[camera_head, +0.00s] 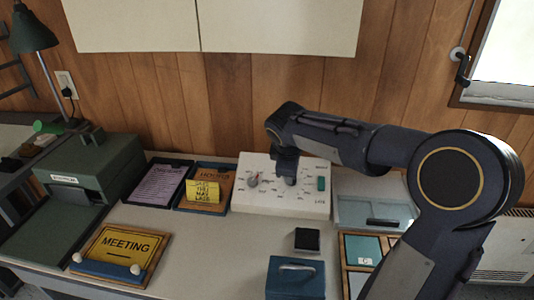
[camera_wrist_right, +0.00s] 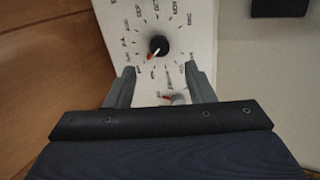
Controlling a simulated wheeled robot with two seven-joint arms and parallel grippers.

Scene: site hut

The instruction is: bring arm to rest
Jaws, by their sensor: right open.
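My right arm reaches in from the right in the head view. A black knob with a red-tipped pointer (camera_wrist_right: 158,46) on a printed dial shows just beyond the fingertips. A smaller light knob with a red mark (camera_wrist_right: 176,99) lies between the fingers, partly hidden by the gripper body. Contact with the box cannot be told. My left gripper is not in view.
A green machine (camera_head: 88,165) and a yellow MEETING sign (camera_head: 120,245) are at left. A clipboard (camera_head: 157,184) and a board with a yellow note (camera_head: 203,191) stand beside the box. A blue box (camera_head: 296,282) and black block (camera_head: 307,239) are in front; the table between is clear.

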